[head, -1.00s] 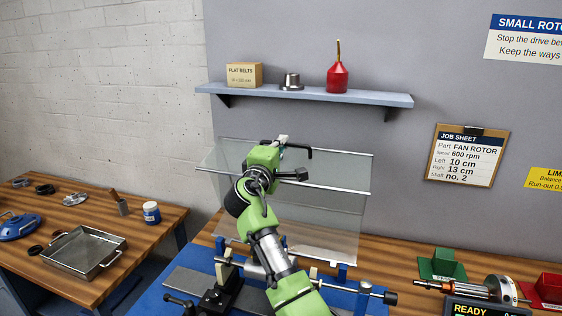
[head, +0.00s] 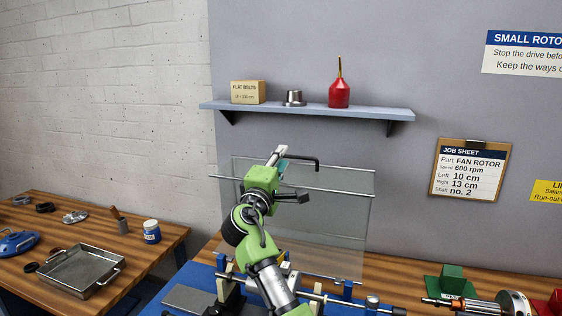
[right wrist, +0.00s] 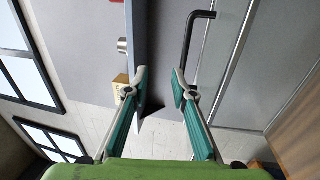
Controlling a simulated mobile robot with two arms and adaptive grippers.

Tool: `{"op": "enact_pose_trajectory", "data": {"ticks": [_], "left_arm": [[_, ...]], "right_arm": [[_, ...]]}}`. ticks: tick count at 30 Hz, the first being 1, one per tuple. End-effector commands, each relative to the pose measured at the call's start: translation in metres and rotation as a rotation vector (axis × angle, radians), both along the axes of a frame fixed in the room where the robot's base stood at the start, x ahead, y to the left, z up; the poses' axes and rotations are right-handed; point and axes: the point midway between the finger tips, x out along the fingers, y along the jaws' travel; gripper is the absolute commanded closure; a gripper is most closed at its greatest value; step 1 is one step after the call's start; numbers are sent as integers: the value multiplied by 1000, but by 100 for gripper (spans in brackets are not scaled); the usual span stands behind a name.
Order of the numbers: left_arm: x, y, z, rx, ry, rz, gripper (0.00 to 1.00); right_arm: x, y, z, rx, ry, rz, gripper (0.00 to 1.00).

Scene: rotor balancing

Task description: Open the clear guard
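The clear guard (head: 325,215) stands raised at the back of the blue machine, with pale rails across its upper part. A black bent handle (head: 305,159) shows at its top. My right gripper (head: 283,157) is up at the guard's upper edge, beside the handle. In the right wrist view the right gripper (right wrist: 160,80) has its fingers apart with nothing between them. The handle (right wrist: 190,45) is close to the right fingertip there; I cannot tell whether they touch. My right arm hides part of the guard. My left gripper is out of view.
A wall shelf (head: 375,111) with a box, a metal part and a red oiler is above the guard. A rotor (head: 512,303) and green block (head: 452,279) are at right. A metal tray (head: 82,271) is on the left bench.

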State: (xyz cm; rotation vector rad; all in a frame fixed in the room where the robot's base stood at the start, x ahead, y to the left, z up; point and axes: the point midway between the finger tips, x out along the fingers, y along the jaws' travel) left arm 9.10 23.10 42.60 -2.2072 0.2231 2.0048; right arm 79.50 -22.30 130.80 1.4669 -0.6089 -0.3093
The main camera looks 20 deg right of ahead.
Motion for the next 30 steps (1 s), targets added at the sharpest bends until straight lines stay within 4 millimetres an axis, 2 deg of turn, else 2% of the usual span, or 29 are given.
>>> {"op": "enact_pose_trajectory", "data": {"ticks": [4, 8, 15, 20, 30], "left_arm": [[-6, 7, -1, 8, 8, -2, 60], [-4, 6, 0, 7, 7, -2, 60], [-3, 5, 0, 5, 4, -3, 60], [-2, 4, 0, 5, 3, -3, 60], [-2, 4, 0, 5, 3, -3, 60]], "right_arm": [[-1, 1, -1, 1, 1, 0, 76], [-9, 8, -4, 1, 0, 2, 76], [-42, 29, -11, 1, 0, 2, 76], [-57, 39, -14, 1, 0, 1, 76], [-62, 42, -14, 0, 0, 0, 76]]}}
